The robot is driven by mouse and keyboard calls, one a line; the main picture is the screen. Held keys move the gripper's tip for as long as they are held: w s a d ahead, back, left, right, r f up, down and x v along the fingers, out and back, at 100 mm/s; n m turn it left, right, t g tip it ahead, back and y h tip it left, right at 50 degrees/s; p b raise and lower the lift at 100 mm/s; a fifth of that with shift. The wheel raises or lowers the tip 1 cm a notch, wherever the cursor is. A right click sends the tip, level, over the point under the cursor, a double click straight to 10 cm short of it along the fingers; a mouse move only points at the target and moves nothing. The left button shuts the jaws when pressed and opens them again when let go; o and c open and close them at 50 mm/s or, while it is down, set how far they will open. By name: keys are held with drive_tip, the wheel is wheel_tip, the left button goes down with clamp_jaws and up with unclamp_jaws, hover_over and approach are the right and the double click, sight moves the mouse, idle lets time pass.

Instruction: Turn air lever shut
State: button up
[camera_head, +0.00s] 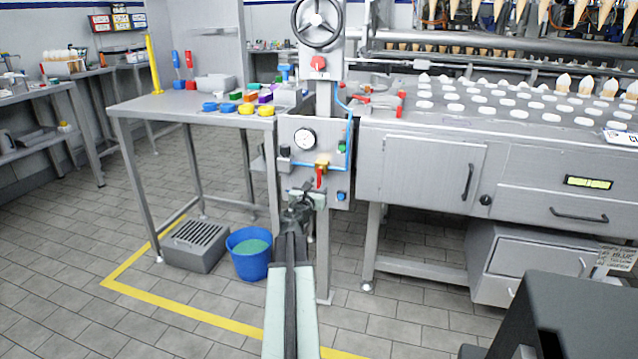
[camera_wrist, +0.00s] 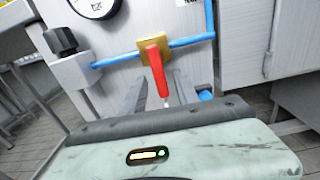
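The red air lever (camera_wrist: 156,70) hangs down, tilted slightly, from a brass valve block (camera_wrist: 150,44) on the blue air pipe (camera_wrist: 190,41). The pipe runs roughly sideways, so the lever lies across it. In the head view the lever (camera_head: 320,178) shows on the front of the grey valve panel (camera_head: 298,135), below the gauge. My gripper (camera_wrist: 160,84) is open just below the valve, with one grey finger on each side of the lever's lower end in the picture. I cannot tell whether either finger touches it.
A round gauge (camera_wrist: 95,5) and a black knob (camera_wrist: 60,41) sit up and left of the lever. A blue button (camera_head: 341,196) is low on the panel's right. A blue bucket (camera_head: 249,254) and a grated box (camera_head: 195,245) stand on the floor to the left.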

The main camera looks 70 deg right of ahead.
drive_tip(key=a, duration=0.6)
drive_tip(key=shift+s+a, duration=0.2)
drive_tip(key=shift+a, duration=0.1)
